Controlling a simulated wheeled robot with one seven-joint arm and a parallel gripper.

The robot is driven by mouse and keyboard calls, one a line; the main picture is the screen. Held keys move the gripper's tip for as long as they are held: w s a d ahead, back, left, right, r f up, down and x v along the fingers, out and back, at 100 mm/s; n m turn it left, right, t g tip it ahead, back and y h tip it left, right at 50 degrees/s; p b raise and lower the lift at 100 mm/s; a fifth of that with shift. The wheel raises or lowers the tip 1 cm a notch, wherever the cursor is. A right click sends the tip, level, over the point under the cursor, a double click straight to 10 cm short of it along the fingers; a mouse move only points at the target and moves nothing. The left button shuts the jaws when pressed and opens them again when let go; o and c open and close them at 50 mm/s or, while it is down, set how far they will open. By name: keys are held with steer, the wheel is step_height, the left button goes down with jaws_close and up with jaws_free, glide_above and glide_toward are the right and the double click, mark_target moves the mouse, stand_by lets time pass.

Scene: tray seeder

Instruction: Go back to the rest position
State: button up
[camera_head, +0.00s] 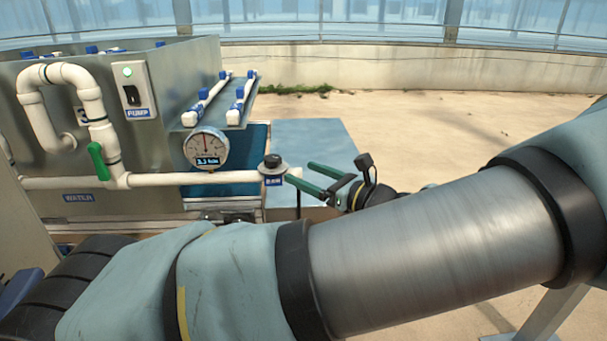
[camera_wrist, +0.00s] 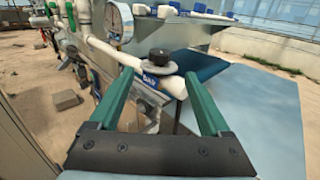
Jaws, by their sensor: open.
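My gripper (camera_head: 312,179) has two green fingers and is open, with nothing between them. In the head view it is at the middle, just right of a black knob (camera_head: 272,162) on the end of a white pipe. In the wrist view my gripper (camera_wrist: 160,97) points toward that knob (camera_wrist: 158,56), which appears beyond and between the fingertips. The fingers look apart from the knob, though the exact gap is hard to tell. My arm crosses the front of the head view and hides part of the floor.
The metal seeder (camera_head: 40,140) stands at left with white pipes, a green-handled valve (camera_head: 98,161), a pressure gauge (camera_head: 206,148) and a pump switch box (camera_head: 134,90). A blue-grey flat surface (camera_head: 310,145) lies behind my gripper. Open concrete floor (camera_head: 450,120) is at right.

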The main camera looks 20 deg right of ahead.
steer(key=s+a+f+n+g, duration=0.1)
steer(key=a+f+n+g, duration=0.45)
steer(key=a, duration=0.35)
steer(key=s+a+f+n+g, duration=0.2)
steer(key=a+f+n+g, duration=0.2)
steer(key=a+n+g, duration=0.3)
steer(key=s+a+r+n+h, duration=0.2)
steer(key=a+r+n+h, duration=0.5)
steer(key=n, duration=0.8)
steer(key=shift+r+g+h, duration=0.45)
steer(key=shift+r+h, duration=0.35)
steer(key=shift+h, duration=0.8)
steer(key=shift+n, duration=0.25)
